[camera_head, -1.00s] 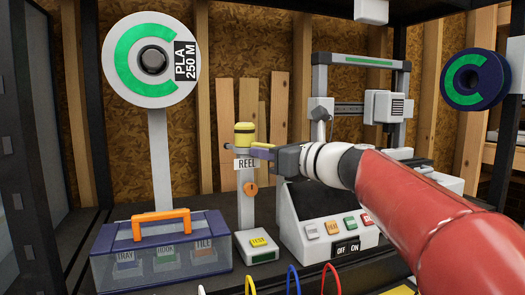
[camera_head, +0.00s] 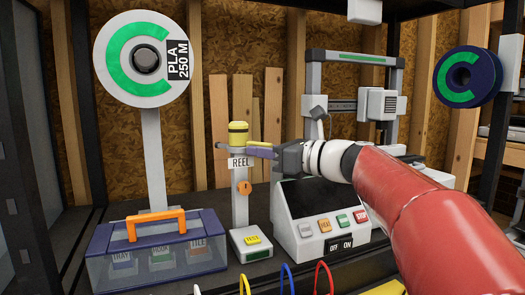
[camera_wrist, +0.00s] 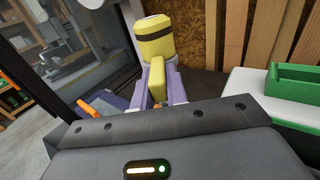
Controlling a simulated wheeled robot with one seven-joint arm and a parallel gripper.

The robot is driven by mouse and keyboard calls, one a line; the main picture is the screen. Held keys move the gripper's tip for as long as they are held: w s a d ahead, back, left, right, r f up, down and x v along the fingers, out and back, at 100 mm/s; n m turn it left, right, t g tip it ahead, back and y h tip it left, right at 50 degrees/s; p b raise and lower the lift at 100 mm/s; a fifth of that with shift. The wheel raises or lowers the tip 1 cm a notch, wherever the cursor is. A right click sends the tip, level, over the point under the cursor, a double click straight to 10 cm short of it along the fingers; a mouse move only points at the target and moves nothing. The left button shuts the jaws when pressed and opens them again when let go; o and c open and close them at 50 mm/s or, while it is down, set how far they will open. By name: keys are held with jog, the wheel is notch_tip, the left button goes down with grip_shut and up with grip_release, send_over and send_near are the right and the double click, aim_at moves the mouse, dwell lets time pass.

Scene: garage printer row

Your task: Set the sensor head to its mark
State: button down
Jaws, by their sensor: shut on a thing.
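The sensor head (camera_head: 238,134) is a yellow cylinder with a dark band, on top of a slim grey post (camera_head: 241,207). In the wrist view the sensor head (camera_wrist: 155,40) stands upright just past the fingers, with a yellow lever pointing back toward me. My gripper (camera_head: 248,152) reaches in from the right. In the wrist view my gripper (camera_wrist: 160,88) has its purple fingers shut on either side of that lever. A white REEL label (camera_head: 240,163) and an orange knob (camera_head: 243,188) are lower on the post. I cannot make out a clear mark for the head.
A large white spool (camera_head: 147,62) stands left, behind a clear toolbox (camera_head: 160,262) with an orange handle. A small box with a yellow button (camera_head: 252,240) is at the post's foot. The printer (camera_head: 325,225) stands close right, under my arm. Coloured cable loops (camera_head: 287,280) rise in front.

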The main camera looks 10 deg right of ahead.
jog(key=c, duration=1.4)
grip_release()
jog(key=v, duration=0.7)
jog(key=shift+s+d, duration=0.25)
jog(key=shift+d, duration=0.05)
